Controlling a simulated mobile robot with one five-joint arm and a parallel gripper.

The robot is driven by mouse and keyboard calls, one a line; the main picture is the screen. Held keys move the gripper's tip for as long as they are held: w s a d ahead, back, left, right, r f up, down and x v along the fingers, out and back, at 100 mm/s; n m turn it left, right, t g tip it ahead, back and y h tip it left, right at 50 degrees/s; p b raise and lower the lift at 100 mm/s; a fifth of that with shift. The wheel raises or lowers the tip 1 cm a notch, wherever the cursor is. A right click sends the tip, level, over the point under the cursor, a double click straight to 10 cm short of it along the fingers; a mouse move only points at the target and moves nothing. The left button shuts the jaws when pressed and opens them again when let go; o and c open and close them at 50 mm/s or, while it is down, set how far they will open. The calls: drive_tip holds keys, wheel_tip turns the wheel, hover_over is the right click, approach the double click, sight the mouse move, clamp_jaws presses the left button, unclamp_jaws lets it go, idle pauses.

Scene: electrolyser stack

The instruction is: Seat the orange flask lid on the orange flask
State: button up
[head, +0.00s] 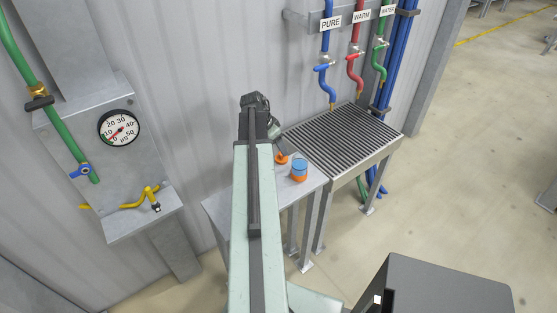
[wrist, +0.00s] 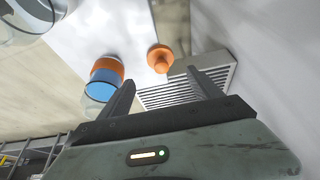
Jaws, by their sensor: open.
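The orange flask (head: 299,171) stands on a small grey table, with an orange lower part and blue above. In the wrist view the flask (wrist: 105,76) shows its orange band, blue contents and clear glass, left of my fingers. In the wrist view the lid (wrist: 160,58) shows a round disc and a knob, apart from the flask. My gripper (wrist: 163,92) is open and empty, with the lid beyond and between its fingertips.
A slatted metal rack (head: 345,138) adjoins the table on the right, below blue, red and green taps. A clear glass vessel (wrist: 32,14) shows at the wrist view's top left corner. A corrugated wall stands behind the table (head: 310,187).

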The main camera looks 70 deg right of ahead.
sight(282, 157)
drive_tip(key=shift+w+b+x, duration=0.25)
drive_tip(key=shift+b+x, duration=0.45)
drive_tip(key=shift+x, duration=0.45)
drive_tip(key=b+x, duration=0.5)
drive_tip(key=shift+f, duration=0.15)
drive_tip(key=c, duration=1.4)
drive_tip(key=shift+r+p, duration=0.25)
drive_tip(key=shift+p, duration=0.05)
